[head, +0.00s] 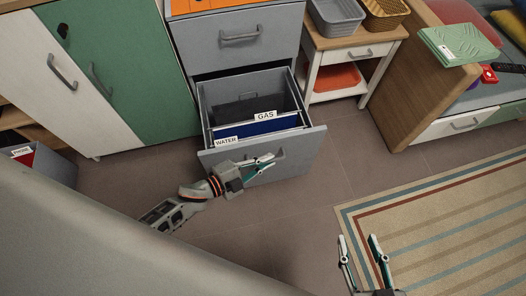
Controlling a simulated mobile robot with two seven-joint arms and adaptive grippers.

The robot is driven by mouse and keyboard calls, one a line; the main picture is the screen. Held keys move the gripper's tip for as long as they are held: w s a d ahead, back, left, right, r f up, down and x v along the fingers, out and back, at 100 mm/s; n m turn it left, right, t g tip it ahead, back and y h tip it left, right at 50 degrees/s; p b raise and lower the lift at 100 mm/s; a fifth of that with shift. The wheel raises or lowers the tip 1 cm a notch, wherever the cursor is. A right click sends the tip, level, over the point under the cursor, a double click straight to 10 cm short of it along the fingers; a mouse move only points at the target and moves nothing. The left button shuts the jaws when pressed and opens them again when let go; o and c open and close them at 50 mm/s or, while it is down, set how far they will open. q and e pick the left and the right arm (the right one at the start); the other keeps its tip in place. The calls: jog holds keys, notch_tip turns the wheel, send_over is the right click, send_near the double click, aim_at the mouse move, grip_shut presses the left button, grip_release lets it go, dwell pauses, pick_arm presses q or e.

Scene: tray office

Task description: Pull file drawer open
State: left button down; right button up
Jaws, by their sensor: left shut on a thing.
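The file drawer (305,148) is the grey lower drawer of a grey cabinet (278,50), and it stands pulled out. Inside it are hanging files with tabs reading WATER and GAS, one of them a blue folder (245,128). My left gripper (262,167) is at the drawer's front face and shut on its handle. The handle is mostly hidden behind the gripper. My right gripper (362,245) is open and empty, low over the floor near the rug at the lower right.
A white and green cabinet (130,75) stands to the left. A small side table (335,55) with baskets stands to the right, with a bench beyond. A striped rug (440,225) covers the lower right floor. Bare floor (300,205) lies before the drawer.

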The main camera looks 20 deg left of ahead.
pick_arm(q)
jog(key=shift+s+d, duration=0.35)
jog(key=shift+s, duration=0.25)
jog(key=shift+s+f, duration=0.1)
jog(key=c, duration=2.2)
grip_release()
jog(key=shift+o, duration=0.2)
jog(key=v, duration=1.2)
jog(key=shift+r, duration=0.2)
